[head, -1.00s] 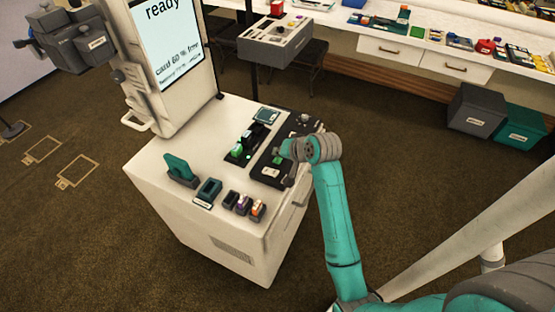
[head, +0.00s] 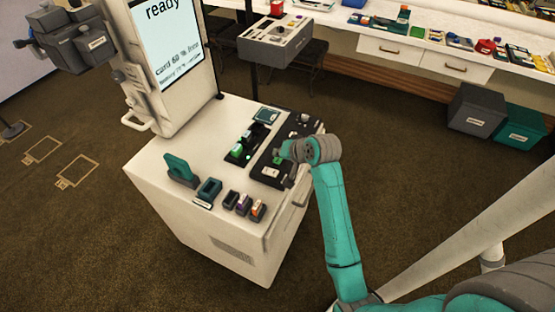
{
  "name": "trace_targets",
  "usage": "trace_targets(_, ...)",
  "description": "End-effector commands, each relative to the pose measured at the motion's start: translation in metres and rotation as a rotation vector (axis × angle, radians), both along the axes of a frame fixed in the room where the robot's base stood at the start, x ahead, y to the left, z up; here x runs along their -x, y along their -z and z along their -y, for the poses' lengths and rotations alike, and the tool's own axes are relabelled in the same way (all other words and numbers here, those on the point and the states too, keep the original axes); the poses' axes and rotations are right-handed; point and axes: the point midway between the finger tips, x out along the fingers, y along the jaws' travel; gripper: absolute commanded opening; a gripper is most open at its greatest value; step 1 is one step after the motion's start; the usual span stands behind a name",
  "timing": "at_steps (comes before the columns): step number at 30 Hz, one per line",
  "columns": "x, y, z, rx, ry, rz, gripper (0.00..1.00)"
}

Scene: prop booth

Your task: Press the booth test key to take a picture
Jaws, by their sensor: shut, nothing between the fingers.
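The booth's white cabinet (head: 165,150) carries a black control panel (head: 257,170) along its right side. A pale key-like patch (head: 270,172) shows on the panel's near part; I cannot read its label or tell whether it is the test key. My gripper (head: 281,158) is shut and empty over the panel, coming in from the right. My wrist and fingers hide part of the panel, and I cannot tell whether the fingertips touch it. The booth screen (head: 165,40) reads "ready", with smaller text about free card space below.
A black unit with a green block (head: 237,150) sits left of the panel. A teal holder (head: 180,168), a dark teal box (head: 208,190) and small dark cups (head: 243,204) stand along the cabinet's front. A grey tray stand (head: 275,42) rises behind. Open carpet surrounds the cabinet.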

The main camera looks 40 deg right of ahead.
Motion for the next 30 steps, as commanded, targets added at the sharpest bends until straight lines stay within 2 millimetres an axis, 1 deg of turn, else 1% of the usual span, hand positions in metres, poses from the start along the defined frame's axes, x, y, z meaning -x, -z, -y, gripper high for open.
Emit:
trace_targets(14,0.0,0.0,0.0,0.0,0.0,0.0,0.0)
trace_targets(24,0.0003,0.008,-0.0002,-0.001,-0.001,-0.001,0.0)
trace_targets(30,0.0002,0.0084,-0.0001,0.0,0.0,0.0,0.0)
